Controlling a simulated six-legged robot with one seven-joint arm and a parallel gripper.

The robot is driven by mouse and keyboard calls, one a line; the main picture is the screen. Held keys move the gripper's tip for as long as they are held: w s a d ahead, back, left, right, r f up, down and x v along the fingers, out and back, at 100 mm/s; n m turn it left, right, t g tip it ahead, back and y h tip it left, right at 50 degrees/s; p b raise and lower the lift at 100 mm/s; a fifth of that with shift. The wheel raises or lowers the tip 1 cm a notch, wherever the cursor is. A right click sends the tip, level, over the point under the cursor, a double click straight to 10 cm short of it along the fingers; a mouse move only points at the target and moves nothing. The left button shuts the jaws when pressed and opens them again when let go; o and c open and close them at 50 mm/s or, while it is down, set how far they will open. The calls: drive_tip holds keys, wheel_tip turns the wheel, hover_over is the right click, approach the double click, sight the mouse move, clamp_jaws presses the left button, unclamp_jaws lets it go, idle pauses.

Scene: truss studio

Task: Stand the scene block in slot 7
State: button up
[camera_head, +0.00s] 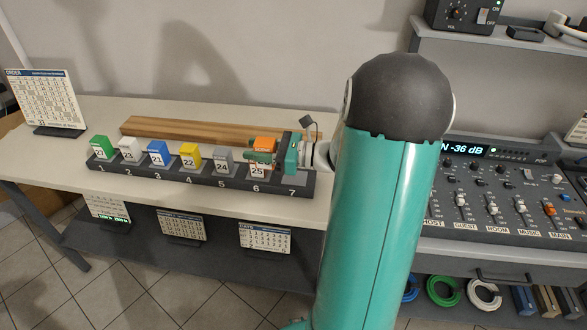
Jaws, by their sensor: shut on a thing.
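A dark rack (225,180) with slots numbered 1 to 7 lies along the front of the white table. My gripper (262,157) reaches in from the right and is shut on an orange-topped block (258,171) marked 25. The block is upright at slot 6; I cannot tell whether its bottom rests in the slot or is just clear of it. My fingers hide its middle. Slot 7 (295,180) at the right end looks empty, partly covered by my gripper and arm.
Green (101,147), white (130,148), blue (158,153), yellow (190,157) and grey (223,161) blocks stand in slots 1 to 5. A wooden plank (200,138) lies behind the rack. An order board (45,98) stands at left. A mixer console (505,190) is at right.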

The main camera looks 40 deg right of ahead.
drive_tip(key=d+f, duration=0.2)
drive_tip(key=d, duration=0.1)
drive_tip(key=d+f, duration=0.2)
drive_tip(key=d, duration=0.1)
drive_tip(key=d+f, duration=0.3)
drive_tip(key=shift+w, duration=0.15)
drive_tip(key=shift+d+f, duration=0.35)
drive_tip(key=shift+f, duration=0.1)
drive_tip(key=shift+d+f, duration=0.15)
drive_tip(key=shift+f, duration=1.5)
drive_tip(key=shift+f, duration=0.15)
drive_tip(key=o, duration=1)
drive_tip(key=shift+s+d, duration=0.15)
drive_tip(key=shift+s, duration=0.1)
drive_tip(key=v, duration=1.1)
drive_tip(key=shift+s+d, duration=0.15)
drive_tip(key=shift+s, duration=0.1)
